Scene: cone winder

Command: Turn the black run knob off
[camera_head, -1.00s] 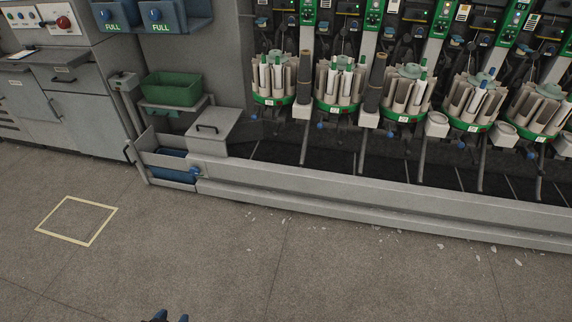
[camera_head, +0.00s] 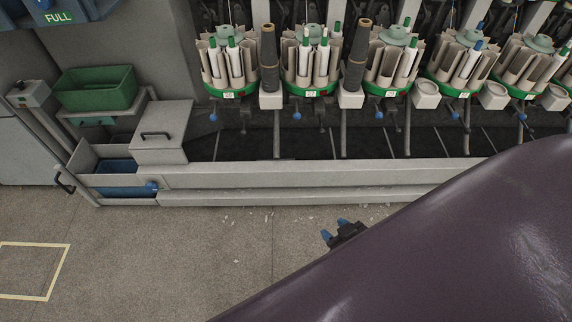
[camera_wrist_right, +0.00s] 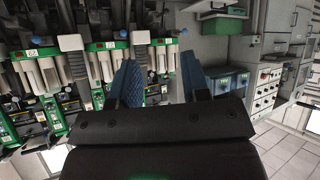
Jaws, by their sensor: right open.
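My right gripper (camera_head: 335,229) shows low in the head view, over the floor in front of the winder, with its blue fingertips apart and nothing between them. In the right wrist view its two blue fingers (camera_wrist_right: 162,82) are open and empty. The black run knob cannot be singled out there, and the panel is outside the head view. My left gripper is not in view.
The winder's low grey front rail (camera_head: 320,174) runs across the head view, below carousels (camera_head: 308,66) of pale tubes. A green bin (camera_head: 95,90) and a grey box (camera_head: 160,130) stand at left. My purple arm covers the lower right. Floor at lower left is clear.

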